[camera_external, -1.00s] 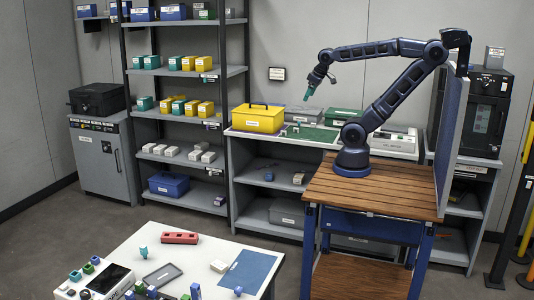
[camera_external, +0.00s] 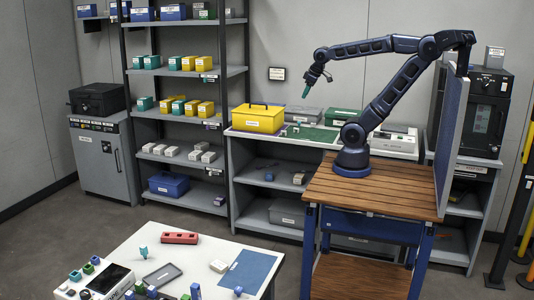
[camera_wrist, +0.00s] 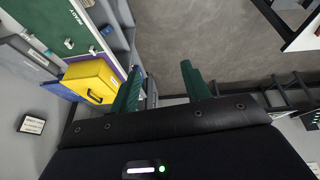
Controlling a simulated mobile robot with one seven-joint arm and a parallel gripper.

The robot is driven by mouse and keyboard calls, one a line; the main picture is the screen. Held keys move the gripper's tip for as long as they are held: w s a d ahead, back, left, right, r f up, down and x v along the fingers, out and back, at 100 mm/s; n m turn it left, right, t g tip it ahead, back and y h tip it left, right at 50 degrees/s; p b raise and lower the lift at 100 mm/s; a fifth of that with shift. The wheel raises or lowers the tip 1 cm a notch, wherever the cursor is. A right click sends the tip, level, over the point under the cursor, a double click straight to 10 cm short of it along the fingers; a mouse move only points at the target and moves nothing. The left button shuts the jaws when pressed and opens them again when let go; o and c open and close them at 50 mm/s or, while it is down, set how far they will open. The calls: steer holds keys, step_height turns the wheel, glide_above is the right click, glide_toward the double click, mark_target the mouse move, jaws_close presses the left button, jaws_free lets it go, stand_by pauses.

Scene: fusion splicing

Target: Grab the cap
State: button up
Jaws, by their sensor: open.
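I cannot pick out the cap for certain. Several small coloured pieces lie on the white table, among them a teal piece (camera_external: 143,252) and a blue piece (camera_external: 238,291), but they are too small to name. My gripper (camera_external: 306,91) hangs in the air, well above and away from the white table (camera_external: 120,258). In the wrist view my gripper (camera_wrist: 160,74) shows two green fingers spread apart with nothing between them.
A yellow case (camera_external: 257,119) and a green mat (camera_external: 310,134) are on the grey shelf unit below my gripper. A red block (camera_external: 180,238), a dark tray (camera_external: 163,274) and a blue mat (camera_external: 250,268) lie on the white table. Floor shows between shelf and table.

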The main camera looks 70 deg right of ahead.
steer(key=w+d+f+n+g+h, duration=0.15)
steer(key=w+d+n, duration=0.35)
steer(key=w+d, duration=0.7)
steer(key=n+g+h, duration=0.3)
steer(key=n, duration=1.1)
glide_above(299, 122)
steer(key=a, duration=0.4)
step_height(299, 122, down, 23)
steer(key=shift+t, duration=0.35)
steer(key=shift+s+x, duration=0.2)
steer(key=shift+x, duration=2.5)
steer(key=shift+s+x, duration=0.15)
steer(key=shift+x, duration=2.55)
steer(key=shift+y, duration=0.25)
jaws_close()
